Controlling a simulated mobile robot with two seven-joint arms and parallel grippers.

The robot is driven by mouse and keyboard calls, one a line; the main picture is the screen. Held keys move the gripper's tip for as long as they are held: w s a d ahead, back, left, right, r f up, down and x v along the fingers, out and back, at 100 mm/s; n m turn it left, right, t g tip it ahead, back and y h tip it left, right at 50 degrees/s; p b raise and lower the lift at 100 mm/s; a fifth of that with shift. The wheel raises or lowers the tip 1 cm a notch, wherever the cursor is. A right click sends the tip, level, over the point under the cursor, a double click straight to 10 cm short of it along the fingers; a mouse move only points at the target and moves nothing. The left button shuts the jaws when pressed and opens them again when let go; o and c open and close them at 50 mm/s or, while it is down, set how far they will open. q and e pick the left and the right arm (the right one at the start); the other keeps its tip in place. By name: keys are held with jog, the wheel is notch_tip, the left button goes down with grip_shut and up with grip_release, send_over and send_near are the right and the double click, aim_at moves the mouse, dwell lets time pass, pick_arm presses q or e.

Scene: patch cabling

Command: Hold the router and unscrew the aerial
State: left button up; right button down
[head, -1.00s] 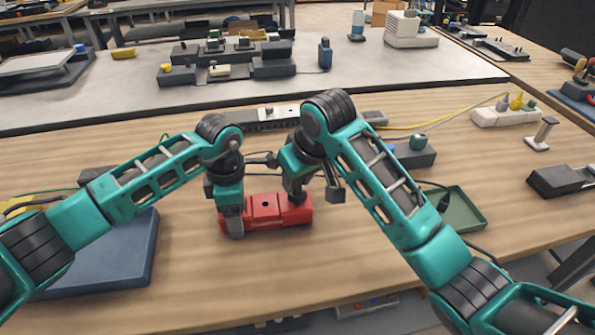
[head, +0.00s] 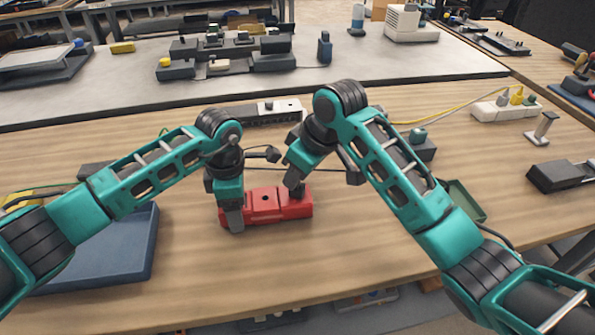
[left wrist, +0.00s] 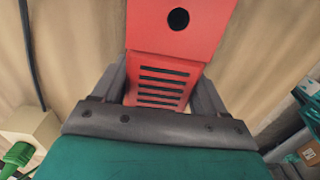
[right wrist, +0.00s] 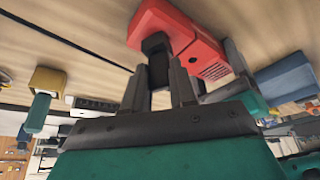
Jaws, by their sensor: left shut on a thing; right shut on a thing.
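The red router (head: 264,204) lies on the wooden table in the head view. My left gripper (head: 234,216) is shut on the router's left end; in the left wrist view its fingers sit either side of the slotted part of the router (left wrist: 165,50). My right gripper (head: 294,182) is over the router's right end. In the right wrist view the black aerial (right wrist: 156,46) stands out from the router (right wrist: 178,28), and the right fingers are shut on it. The aerial's gripped part is mostly hidden in the head view.
A blue tray (head: 110,265) lies at the left front, partly behind my left arm. A green tray (head: 465,200) is partly hidden by my right arm. A grey switch box (head: 262,112) and a power strip (head: 506,108) with cables lie behind. The table in front of the router is clear.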

jog(key=shift+s+a+n+y, duration=0.1)
jog(key=shift+n+y, duration=0.2)
jog(key=shift+n, duration=0.3)
jog(key=n+g, duration=0.1)
jog(key=n, duration=0.1)
jog(key=n+g, duration=0.1)
jog(key=n, duration=0.2)
jog(key=shift+y, duration=0.3)
jog(key=n+g, duration=0.2)
jog(key=n, duration=0.2)
jog(key=shift+r, duration=0.1)
jog(key=shift+n, duration=0.5)
